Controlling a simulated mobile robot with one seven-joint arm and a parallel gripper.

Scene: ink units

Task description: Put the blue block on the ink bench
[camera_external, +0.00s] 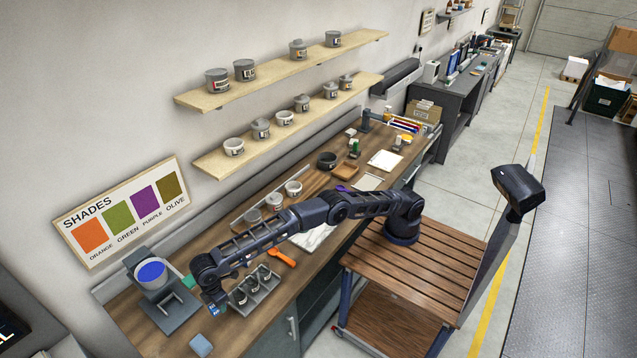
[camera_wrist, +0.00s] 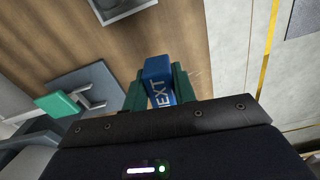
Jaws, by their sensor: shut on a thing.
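The blue block (camera_wrist: 159,72) with white lettering is between the two green fingers of my gripper (camera_wrist: 157,88) in the wrist view. My gripper (camera_external: 213,298) is shut on it. In the external view the blue block (camera_external: 213,310) shows small below the wrist, over the near end of the wooden ink bench (camera_external: 237,331). The wood top also fills much of the wrist view (camera_wrist: 115,45). I cannot tell whether the block's lower end touches the bench.
A grey stand with a blue-filled cup (camera_external: 151,271) is left of my gripper. A rack of dark cups (camera_external: 256,292) and an orange tool (camera_external: 282,257) lie right of it. A pale blue-grey block (camera_external: 201,345) sits near the front edge. Shelves (camera_external: 280,68) with pots hang above.

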